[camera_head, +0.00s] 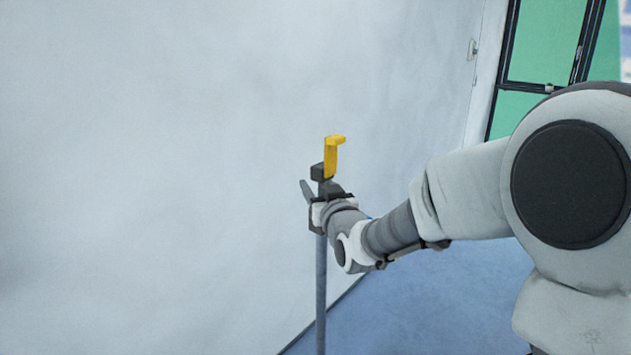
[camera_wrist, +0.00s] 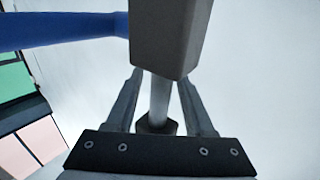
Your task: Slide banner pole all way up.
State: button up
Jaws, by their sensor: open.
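The grey banner pole (camera_head: 321,285) stands upright in front of a pale wall, with a dark block (camera_head: 317,171) and a yellow hooked piece (camera_head: 332,155) at its top. My gripper (camera_head: 317,190) is at the pole just below that block. In the wrist view my gripper (camera_wrist: 160,78) is open, with one finger on each side of the light pole (camera_wrist: 159,100). A gap shows between the pole and each finger. A large grey block (camera_wrist: 166,35) hides part of the pole and the space between the fingertips. The pole's lower end is out of view.
The pale wall (camera_head: 150,170) fills the left and middle. Blue floor (camera_head: 430,305) lies below at right. A black-framed green panel (camera_head: 543,45) stands at the upper right. A blue bar (camera_wrist: 60,28) crosses the upper left of the wrist view.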

jog(key=shift+w, duration=0.1)
dwell(0.3)
grip_shut()
dwell(1.3)
